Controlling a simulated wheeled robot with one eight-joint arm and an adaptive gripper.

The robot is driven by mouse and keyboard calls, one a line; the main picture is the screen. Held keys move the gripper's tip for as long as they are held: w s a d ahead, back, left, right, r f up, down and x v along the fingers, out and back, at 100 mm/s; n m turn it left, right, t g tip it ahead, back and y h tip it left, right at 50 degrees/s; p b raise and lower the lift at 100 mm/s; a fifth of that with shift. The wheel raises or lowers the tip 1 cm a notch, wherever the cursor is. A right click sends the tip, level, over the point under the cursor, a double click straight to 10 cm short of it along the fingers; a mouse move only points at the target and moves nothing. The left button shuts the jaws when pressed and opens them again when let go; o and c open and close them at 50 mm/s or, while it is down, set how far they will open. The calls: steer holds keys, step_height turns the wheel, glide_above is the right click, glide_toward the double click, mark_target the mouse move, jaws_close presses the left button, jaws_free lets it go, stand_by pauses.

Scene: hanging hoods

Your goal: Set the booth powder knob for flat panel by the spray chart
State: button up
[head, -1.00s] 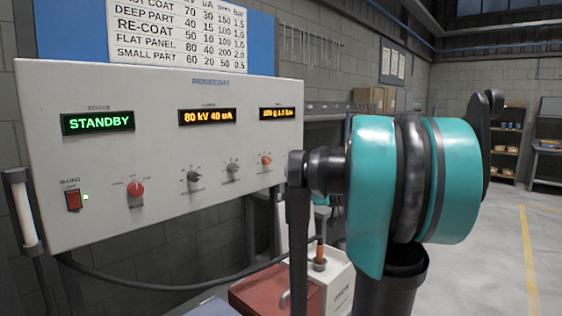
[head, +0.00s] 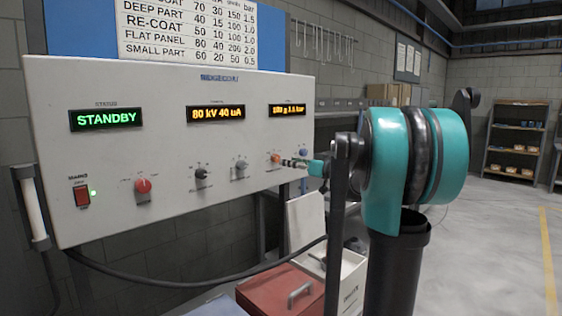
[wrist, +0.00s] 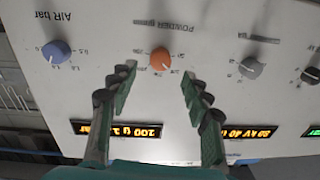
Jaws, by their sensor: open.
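The orange powder knob (head: 275,158) is on the right part of the white control panel (head: 100,222), under the powder display (head: 289,110). In the wrist view, the orange knob (wrist: 160,59) sits between and just past the tips of my open gripper (wrist: 158,74), with a gap on each side. In the head view, my gripper (head: 293,163) reaches the panel at this knob. The powder display (wrist: 117,129) appears upside down in the wrist view and seems to read 200 g. The spray chart (head: 190,32) lists flat panel as 80, 40, 200, 2.0.
The blue air knob (wrist: 56,52) and a grey knob (wrist: 250,68) flank the powder knob. A red selector (head: 143,186) and red mains switch (head: 81,196) are further left. The status display (head: 106,118) reads STANDBY. A red box (head: 268,290) stands below.

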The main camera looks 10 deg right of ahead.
mark_target(278, 159)
steer(key=shift+x, duration=2.75)
steer(key=shift+c, duration=0.4)
jaws_close()
